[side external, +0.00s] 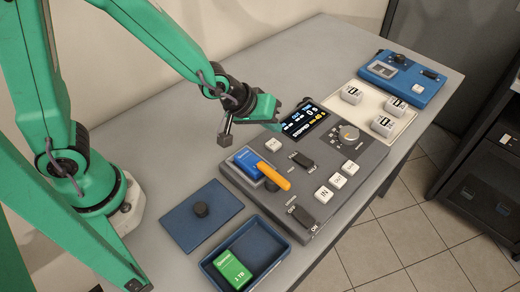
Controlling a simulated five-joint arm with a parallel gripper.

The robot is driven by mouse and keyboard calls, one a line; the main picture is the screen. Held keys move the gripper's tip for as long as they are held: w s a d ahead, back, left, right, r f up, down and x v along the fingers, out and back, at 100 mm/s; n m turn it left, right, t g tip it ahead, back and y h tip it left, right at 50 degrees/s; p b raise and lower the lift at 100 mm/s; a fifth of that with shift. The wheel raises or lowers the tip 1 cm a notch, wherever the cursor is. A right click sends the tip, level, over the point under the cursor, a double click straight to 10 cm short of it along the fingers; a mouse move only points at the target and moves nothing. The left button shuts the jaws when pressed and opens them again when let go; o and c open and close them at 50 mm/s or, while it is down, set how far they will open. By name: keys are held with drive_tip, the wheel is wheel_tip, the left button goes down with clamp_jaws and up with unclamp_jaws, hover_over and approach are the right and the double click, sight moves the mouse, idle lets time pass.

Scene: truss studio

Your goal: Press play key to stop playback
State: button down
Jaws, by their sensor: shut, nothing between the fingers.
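A grey control deck (262,201) lies on the table with a display (303,117) at its far side; the display appears to read STOPPED. A single white key (273,145) sits near the deck's upper left, its marking too small to read. More white keys (337,181) stand in a group at the right, one marked IN. I cannot tell by label which key is play. My gripper (275,124) is shut and empty, just above and behind the single white key, beside the display. Whether it touches anything is unclear.
In front are a blue lid (190,222) and a tray (274,263) with a green cartridge (233,270). Labelled white blocks (384,126) and a blue unit (422,93) stand behind.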

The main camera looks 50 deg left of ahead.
sight(268, 144)
drive_tip(key=shift+r, duration=1.2)
drive_tip(key=s+a+r+m+g+y, duration=0.1)
drive_tip(key=s+a+r+m, duration=0.4)
drive_tip(key=s+a+r, duration=0.8)
drive_tip(key=s+a+y, duration=0.1)
drive_tip(key=s, duration=0.2)
drive_tip(key=shift+a+r+y, duration=0.3)
drive_tip(key=shift+a+r, duration=0.1)
